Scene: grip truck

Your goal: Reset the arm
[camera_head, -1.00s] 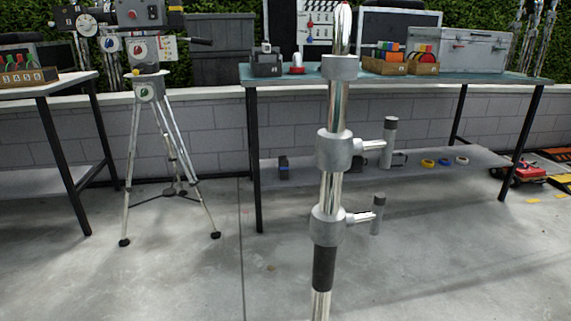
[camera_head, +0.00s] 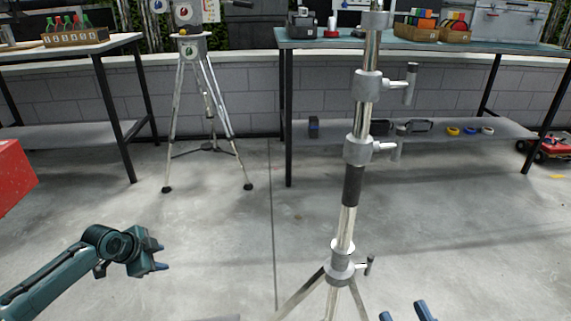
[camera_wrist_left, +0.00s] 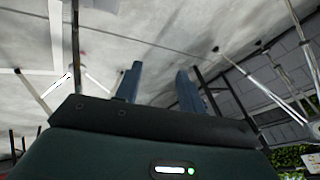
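My left arm comes in from the lower left in the head view. Its gripper (camera_head: 160,256) is over the bare floor, left of the silver stand. In the left wrist view the two blue fingers of this gripper (camera_wrist_left: 158,82) stand apart with nothing between them. My right gripper (camera_head: 405,313) shows only its two blue fingertips at the bottom edge, right of the stand's base. They are apart, and nothing shows between them. The rest of the right arm is out of the picture.
A silver light stand (camera_head: 352,185) with spread legs stands close in front. A camera tripod (camera_head: 207,90) stands behind, between a left table (camera_head: 118,42) and a teal-topped table (camera_head: 345,42). A red box (camera_head: 14,175) is at the left edge. The middle floor is clear.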

